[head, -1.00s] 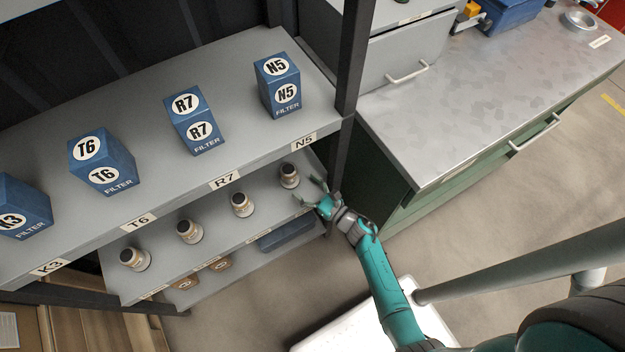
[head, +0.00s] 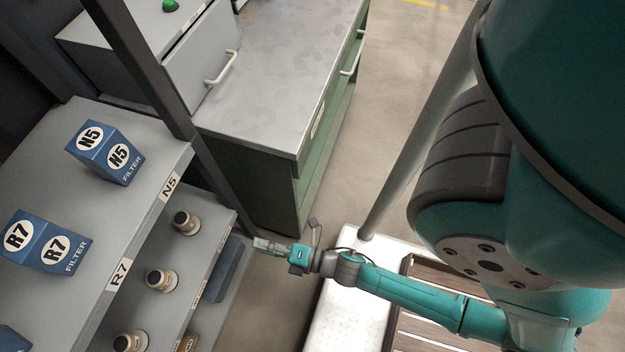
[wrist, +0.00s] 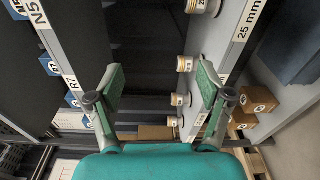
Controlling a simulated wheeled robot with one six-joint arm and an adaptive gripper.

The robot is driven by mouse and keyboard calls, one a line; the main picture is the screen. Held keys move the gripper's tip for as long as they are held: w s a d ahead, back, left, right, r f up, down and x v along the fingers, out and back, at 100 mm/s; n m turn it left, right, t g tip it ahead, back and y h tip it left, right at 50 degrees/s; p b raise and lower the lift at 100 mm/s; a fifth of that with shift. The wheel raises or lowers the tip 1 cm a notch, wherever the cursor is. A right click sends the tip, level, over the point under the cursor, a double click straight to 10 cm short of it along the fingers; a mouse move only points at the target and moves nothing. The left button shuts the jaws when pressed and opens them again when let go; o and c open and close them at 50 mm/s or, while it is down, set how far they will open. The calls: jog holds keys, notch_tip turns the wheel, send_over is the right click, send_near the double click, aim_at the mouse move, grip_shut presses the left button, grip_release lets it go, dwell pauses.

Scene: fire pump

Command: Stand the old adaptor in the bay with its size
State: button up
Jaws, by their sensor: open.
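Dark-topped, cream-banded cylinders, which may be adaptors, stand upright on the middle shelf. In the head view one is below the N5 label (head: 186,222), one is nearer (head: 161,280), and one is at the bottom edge (head: 130,342). I cannot tell which thing is the old adaptor. A "25 mm" label (wrist: 248,20) shows on a shelf edge in the wrist view. My gripper (head: 262,243) is just off the shelf's right end. In the wrist view its green fingers (wrist: 158,87) are wide apart with nothing between them; several cylinders (wrist: 185,63) show beyond.
Blue filter boxes N5 (head: 107,150) and R7 (head: 45,242) stand on the top shelf. A dark post (head: 165,80) rises at the shelf corner. A steel-topped green cabinet (head: 275,80) stands behind. A blue bin (head: 222,268) and brown blocks (wrist: 258,99) are lower down. Floor shows beyond the cabinet.

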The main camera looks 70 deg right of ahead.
jog(key=s+r+m+g+h, duration=0.1)
jog(key=s+r+m+g, duration=0.2)
jog(key=s+r+m, duration=1.2)
notch_tip(320, 180, up, 2)
jog(key=m, duration=0.4)
jog(key=shift+s+d+r+m, duration=0.2)
jog(key=shift+s+d+m, duration=0.05)
jog(key=shift+s+m, duration=0.15)
